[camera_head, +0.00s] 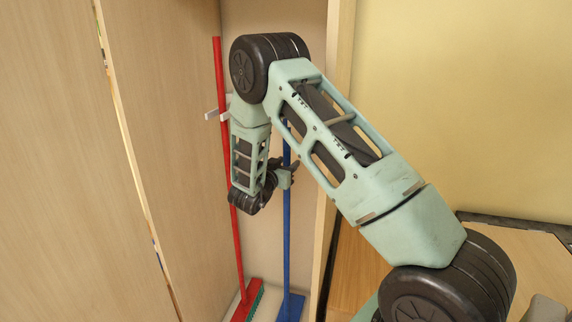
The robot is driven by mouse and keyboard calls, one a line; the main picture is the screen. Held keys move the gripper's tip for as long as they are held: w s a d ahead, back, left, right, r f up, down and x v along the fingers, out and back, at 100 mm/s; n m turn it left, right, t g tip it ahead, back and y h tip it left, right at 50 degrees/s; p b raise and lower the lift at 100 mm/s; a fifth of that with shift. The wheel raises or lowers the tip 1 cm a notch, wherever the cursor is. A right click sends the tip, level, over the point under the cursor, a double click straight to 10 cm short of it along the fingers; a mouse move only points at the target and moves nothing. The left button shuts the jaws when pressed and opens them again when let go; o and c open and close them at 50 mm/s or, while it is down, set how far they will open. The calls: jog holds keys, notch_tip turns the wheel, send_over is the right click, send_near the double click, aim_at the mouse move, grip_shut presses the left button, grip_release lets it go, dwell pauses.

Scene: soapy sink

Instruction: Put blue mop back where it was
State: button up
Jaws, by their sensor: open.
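The blue mop (287,235) stands upright inside a narrow wooden closet, its blue head (291,307) at the closet floor. Its upper handle is partly hidden behind my arm. My gripper (290,172) is open at the blue handle, at about mid-height. My arm hides part of the gripper, and I cannot tell whether the fingers touch the handle.
A red broom (219,80) with a green-bristled head (246,300) leans to the left of the blue mop, close to my forearm. A light hook (212,115) is beside its handle. The closet's right edge (338,60) is close to my arm.

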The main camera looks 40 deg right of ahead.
jog(key=s+a+n+t+y+b, duration=0.15)
jog(key=a+n+y, duration=0.35)
jog(key=a, duration=0.9)
jog(key=s+a+n+t+y+b, duration=0.1)
jog(key=s+a+n+y, duration=0.15)
jog(key=a+y, duration=0.8)
jog(key=s+a+n+t+y+b, duration=0.2)
jog(key=s+a+n+y, duration=0.15)
jog(key=a, duration=1.45)
jog(key=s+a+n+g+y, duration=0.1)
jog(key=s+a+n+g, duration=0.2)
jog(key=s, duration=0.5)
jog(key=s+a+n+g+y, duration=0.1)
jog(key=s+a+n+g, duration=0.25)
jog(key=s, duration=0.45)
jog(key=s+d+n+g+h, duration=0.3)
jog(key=s+d, duration=0.4)
jog(key=s, duration=0.4)
jog(key=shift+s+f+n+g, duration=0.2)
jog(key=shift+n+g, duration=0.2)
jog(key=shift+n, duration=0.25)
jog(key=shift+d, duration=0.1)
